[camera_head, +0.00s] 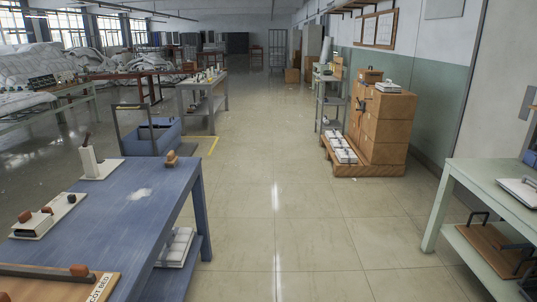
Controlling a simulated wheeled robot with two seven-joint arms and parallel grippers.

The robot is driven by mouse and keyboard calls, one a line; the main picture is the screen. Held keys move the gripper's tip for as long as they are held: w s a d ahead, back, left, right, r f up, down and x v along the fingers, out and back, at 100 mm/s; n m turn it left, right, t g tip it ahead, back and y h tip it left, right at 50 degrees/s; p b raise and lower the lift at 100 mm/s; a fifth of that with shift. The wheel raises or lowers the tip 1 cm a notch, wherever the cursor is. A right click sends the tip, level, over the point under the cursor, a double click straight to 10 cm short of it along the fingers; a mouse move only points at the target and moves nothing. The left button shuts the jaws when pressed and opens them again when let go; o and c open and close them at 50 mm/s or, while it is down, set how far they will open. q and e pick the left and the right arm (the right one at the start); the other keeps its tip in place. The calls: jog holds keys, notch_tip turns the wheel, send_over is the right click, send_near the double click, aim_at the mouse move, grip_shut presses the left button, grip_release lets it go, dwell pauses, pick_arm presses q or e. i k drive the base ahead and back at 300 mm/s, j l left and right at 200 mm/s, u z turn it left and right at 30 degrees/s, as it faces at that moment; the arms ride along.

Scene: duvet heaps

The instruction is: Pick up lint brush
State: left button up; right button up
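I cannot make out a lint brush for certain in the head view. Small items stand on the blue table (150,205) at the left. A small brown object (171,158) sits at its far right corner. A white upright block (89,161) with a dark handle-like piece stands on a white board at the far left. A white board (42,224) with brown knobs and a dark piece lies at the left edge. Neither of my grippers is in view.
A wooden board with lettering (100,287) lies at the blue table's near end. A pale green table (460,185) stands right, and stacked brown boxes (385,130) on a pallet stand beyond. A blue cart (155,137) is behind the blue table. The middle floor (285,215) is clear.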

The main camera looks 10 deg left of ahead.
aim_at(172, 160)
jog(key=i+l, duration=0.1)
jog(key=i, duration=1.35)
jog(key=i+l+u, duration=0.1)
jog(key=i+u, duration=0.4)
jog(key=i, duration=0.15)
jog(key=i+l+u, duration=0.45)
jog(key=i, duration=0.15)
jog(key=i+l+u, duration=0.5)
